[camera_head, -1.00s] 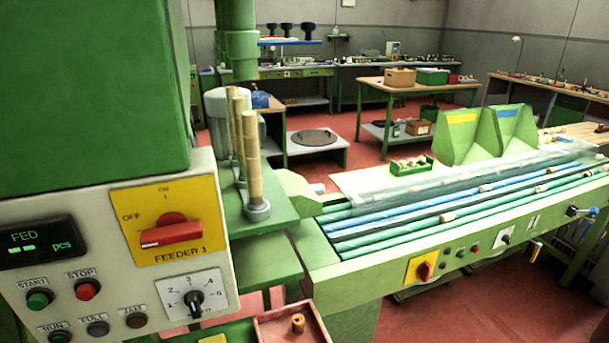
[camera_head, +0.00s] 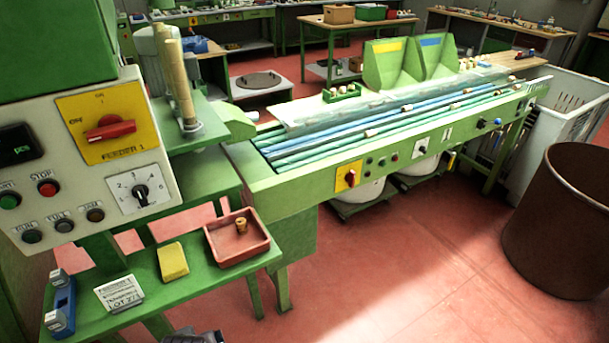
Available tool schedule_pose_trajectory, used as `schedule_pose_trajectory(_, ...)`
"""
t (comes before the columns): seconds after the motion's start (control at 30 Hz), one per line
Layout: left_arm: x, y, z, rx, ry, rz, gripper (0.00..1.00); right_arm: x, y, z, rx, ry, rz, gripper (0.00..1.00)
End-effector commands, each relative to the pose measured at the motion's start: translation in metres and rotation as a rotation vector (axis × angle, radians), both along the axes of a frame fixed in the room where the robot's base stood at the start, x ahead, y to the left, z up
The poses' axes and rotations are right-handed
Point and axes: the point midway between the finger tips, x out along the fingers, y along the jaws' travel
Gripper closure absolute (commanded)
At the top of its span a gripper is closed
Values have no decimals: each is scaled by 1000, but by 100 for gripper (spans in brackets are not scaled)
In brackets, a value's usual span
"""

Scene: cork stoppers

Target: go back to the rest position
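Neither of my grippers shows clearly in the head view. Only a small grey, dark-ribbed piece (camera_head: 195,337) pokes up at the bottom edge, left of the middle; I cannot tell what it belongs to. A cork stopper (camera_head: 241,225) stands in a red-brown tray (camera_head: 262,248) on the green shelf (camera_head: 200,285). Several corks (camera_head: 370,133) lie along the conveyor's green and blue lanes. A green crate (camera_head: 342,93) of corks stands behind the lanes.
The feeder panel (camera_head: 80,215) with a red switch stands at the left. The shelf also bears a yellow pad (camera_head: 172,261), a label card (camera_head: 119,293) and a blue device (camera_head: 61,305). A brown bin (camera_head: 560,225) and a white crate (camera_head: 560,115) stand right. Red floor between is clear.

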Motion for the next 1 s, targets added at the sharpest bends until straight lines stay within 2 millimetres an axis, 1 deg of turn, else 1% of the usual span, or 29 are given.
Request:
schedule_pose_trajectory(0.03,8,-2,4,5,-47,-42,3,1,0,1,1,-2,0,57)
schedule_pose_trajectory(0.1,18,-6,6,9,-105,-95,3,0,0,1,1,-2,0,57)
schedule_pose_trajectory(0.3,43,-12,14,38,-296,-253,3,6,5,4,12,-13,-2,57)
schedule_pose_trajectory(0.4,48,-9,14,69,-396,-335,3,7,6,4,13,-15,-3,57)
schedule_pose_trajectory(0.47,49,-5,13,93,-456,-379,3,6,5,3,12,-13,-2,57)
schedule_pose_trajectory(0.57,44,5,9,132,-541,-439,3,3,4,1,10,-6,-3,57)
schedule_pose_trajectory(0.67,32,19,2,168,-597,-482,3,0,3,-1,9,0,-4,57)
schedule_pose_trajectory(0.7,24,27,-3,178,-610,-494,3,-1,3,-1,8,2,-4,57)
schedule_pose_trajectory(0.8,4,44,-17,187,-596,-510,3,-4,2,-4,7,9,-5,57)
schedule_pose_trajectory(0.9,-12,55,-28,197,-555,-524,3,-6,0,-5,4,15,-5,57)
schedule_pose_trajectory(1.0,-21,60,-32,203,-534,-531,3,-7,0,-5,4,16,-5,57)
